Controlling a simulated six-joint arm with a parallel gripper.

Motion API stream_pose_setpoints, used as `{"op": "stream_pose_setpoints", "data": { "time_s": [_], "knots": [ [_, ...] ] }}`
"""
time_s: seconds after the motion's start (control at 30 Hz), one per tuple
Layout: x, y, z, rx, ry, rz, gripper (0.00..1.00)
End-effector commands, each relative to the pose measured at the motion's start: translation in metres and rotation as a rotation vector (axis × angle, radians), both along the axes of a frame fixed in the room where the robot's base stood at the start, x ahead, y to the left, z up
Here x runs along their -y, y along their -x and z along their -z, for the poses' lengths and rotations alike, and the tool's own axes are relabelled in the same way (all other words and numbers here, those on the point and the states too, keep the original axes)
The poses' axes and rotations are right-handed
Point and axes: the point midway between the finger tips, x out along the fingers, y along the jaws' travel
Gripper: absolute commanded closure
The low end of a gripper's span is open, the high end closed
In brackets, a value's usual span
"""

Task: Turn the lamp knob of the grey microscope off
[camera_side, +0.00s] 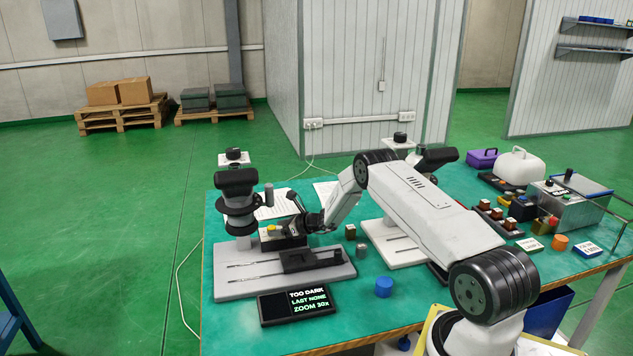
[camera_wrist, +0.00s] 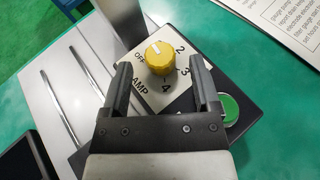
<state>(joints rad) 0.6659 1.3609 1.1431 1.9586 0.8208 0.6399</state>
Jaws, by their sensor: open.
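The grey microscope (camera_side: 237,205) stands at the left of the table in the side view, on a grey base (camera_side: 285,283). Its yellow lamp knob (camera_wrist: 159,60) sits on a white dial plate (camera_wrist: 178,80) marked OFF, 2, 3 and 4; it also shows small in the side view (camera_side: 272,228). The knob's white pointer line points up and slightly left in the wrist view, between OFF and 2. My gripper (camera_wrist: 159,68) is open, one finger on either side of the knob, with gaps visible. In the side view my gripper (camera_side: 290,226) is just right of the knob.
A green button (camera_wrist: 229,108) is close beside the right finger. A display (camera_side: 295,306) in front reads TOO DARK, LAST NONE, ZOOM 30x. A second microscope (camera_side: 432,160) stands behind my arm.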

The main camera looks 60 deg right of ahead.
Motion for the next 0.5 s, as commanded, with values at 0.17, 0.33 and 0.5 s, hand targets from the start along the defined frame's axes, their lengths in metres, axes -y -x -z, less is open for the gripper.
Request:
{"op": "stream_pose_setpoints", "data": {
  "time_s": [0.17,0.33,0.5],
  "knots": [
    [-0.002,-0.009,0.0039,0.0,0.001,-0.001,0.21],
    [-0.0026,-0.0124,0.0048,0.0,0.001,-0.001,0.21],
    [-0.0025,-0.0128,0.0049,0.0,0.001,0.0,0.21]
  ]
}}
